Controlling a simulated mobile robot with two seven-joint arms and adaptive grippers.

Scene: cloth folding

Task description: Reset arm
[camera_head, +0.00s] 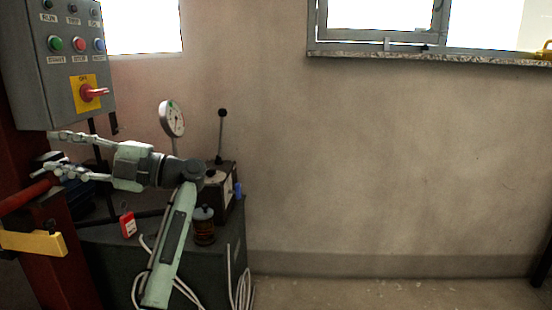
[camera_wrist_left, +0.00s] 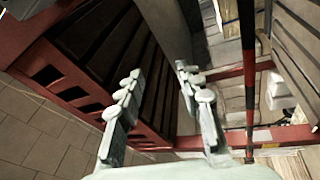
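My left gripper (camera_head: 57,153) is at the left of the head view, its fingers pointing left below a grey control box. The fingers are spread apart with nothing between them. In the left wrist view my left gripper (camera_wrist_left: 157,78) also shows open and empty, with dark slats and red metal framing behind it. No cloth shows in either view. My right gripper is not in view.
The control box (camera_head: 58,98) has a red switch and several buttons. Below my left arm, a dark cabinet (camera_head: 185,262) carries a gauge (camera_head: 172,118), a lever device (camera_head: 222,185) and a dark bottle (camera_head: 204,228). Red posts stand at the left. The right side before the wall is open.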

